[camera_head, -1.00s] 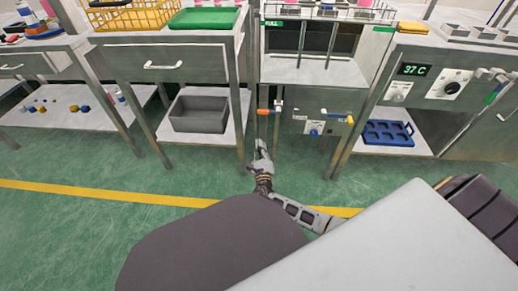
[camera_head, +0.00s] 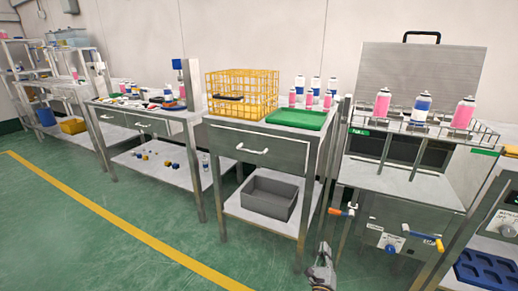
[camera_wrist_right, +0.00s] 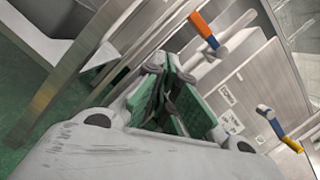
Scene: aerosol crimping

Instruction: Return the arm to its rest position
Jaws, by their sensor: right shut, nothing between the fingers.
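My right gripper (camera_head: 323,262) shows at the bottom edge of the head view, in front of the steel cabinet with the orange and blue handles. In the right wrist view its fingers (camera_wrist_right: 168,98) are shut with nothing between them. The orange handle (camera_wrist_right: 203,30) and the yellow-blue handle (camera_wrist_right: 279,130) lie beyond the fingers, apart from them. The rest of my right arm is out of the head view. My left gripper is not in view.
A steel table (camera_head: 262,123) carries a yellow wire crate (camera_head: 242,88) and a green tray (camera_head: 297,118). A grey bin (camera_head: 268,196) sits on its lower shelf. Aerosol cans stand in a wire rack (camera_head: 420,127) at right. The green floor (camera_head: 110,235) at left is clear.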

